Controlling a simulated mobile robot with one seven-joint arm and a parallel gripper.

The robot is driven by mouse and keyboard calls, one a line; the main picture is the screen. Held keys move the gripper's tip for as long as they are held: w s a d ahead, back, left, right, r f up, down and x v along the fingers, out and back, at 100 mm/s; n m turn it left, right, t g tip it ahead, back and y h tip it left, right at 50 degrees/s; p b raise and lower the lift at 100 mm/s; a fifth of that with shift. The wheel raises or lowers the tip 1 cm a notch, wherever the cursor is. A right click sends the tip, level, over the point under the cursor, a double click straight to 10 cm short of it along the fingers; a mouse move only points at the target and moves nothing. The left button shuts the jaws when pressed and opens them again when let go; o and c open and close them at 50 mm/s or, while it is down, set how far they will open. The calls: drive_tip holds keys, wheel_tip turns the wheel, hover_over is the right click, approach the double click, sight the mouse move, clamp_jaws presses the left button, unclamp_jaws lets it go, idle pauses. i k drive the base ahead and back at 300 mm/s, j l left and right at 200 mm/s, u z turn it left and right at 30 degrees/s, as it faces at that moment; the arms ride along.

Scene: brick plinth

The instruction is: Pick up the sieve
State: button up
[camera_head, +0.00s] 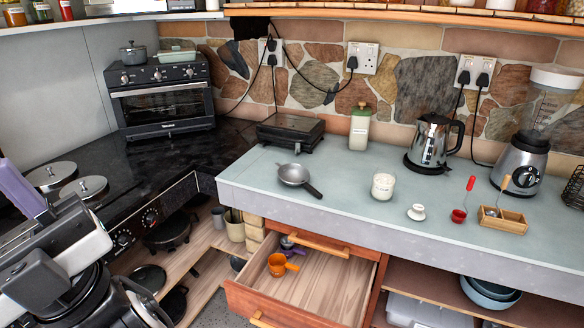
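The sieve (294,174) looks like a small round grey bowl with a dark handle. It lies on the pale counter (345,198) near its front edge, left of the candle jar. Its handle points right and toward the front. Part of my arm shows at the lower left, with a purple piece that seems to belong to my gripper (18,192). It is far left of the sieve and apart from it. The fingertips cannot be made out, so I cannot tell whether the gripper is open or shut.
A candle jar (383,186) and a dark grill (291,132) stand near the sieve. Below is an open drawer (330,290) holding an orange cup (278,265). A kettle (432,143) and blender (522,160) stand to the right. The counter around the sieve is mostly clear.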

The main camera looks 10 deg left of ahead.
sight(291, 174)
drive_tip(key=i+l+u, duration=0.45)
drive_tip(key=i+l, duration=0.2)
drive_tip(key=l, duration=0.2)
drive_tip(key=i+l+u, duration=0.5)
drive_tip(key=i+l, duration=0.15)
drive_tip(key=l, duration=0.2)
drive_tip(key=i+j+u, duration=0.2)
drive_tip(key=i+j, duration=0.15)
drive_tip(key=i, duration=0.1)
